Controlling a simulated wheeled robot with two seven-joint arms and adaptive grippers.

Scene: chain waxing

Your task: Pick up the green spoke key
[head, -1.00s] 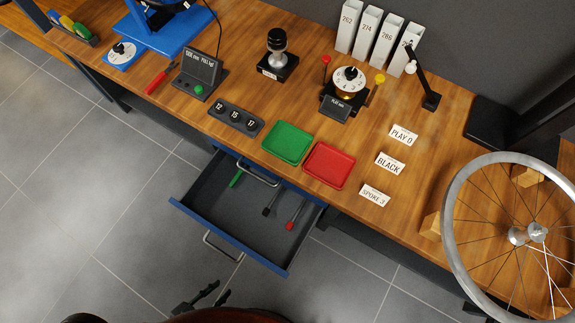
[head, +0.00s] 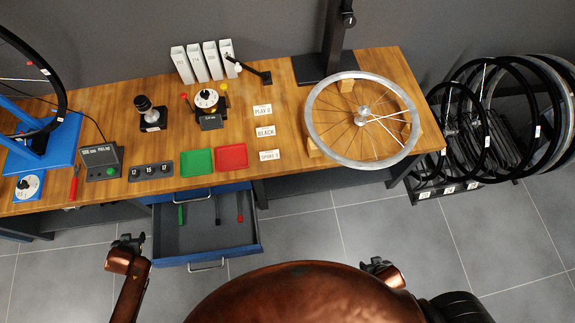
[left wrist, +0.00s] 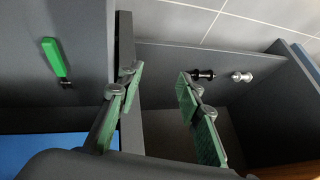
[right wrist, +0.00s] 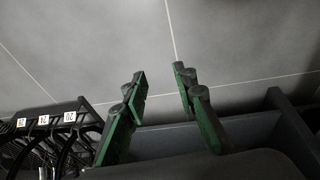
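The green spoke key (head: 181,215) lies in the open blue-fronted drawer (head: 205,256), on its left side. It also shows in the left wrist view as a green handle (left wrist: 54,60) with a dark tip, on a dark grey surface left of the fingers. My left gripper (head: 130,240) is left of the drawer in the head view. In the left wrist view its fingers (left wrist: 158,78) are apart and empty. My right gripper (head: 380,264) is far to the right, partly hidden by my body. In the right wrist view its fingers (right wrist: 160,77) are apart and empty over grey floor.
A black-handled tool (head: 217,210) and a red-handled tool (head: 240,208) lie in the drawer, right of the green key. Above are the wooden workbench (head: 285,110), a green tray (head: 197,162) and a red tray (head: 232,157). A wheel rack (head: 447,190) stands at right. Floor is clear.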

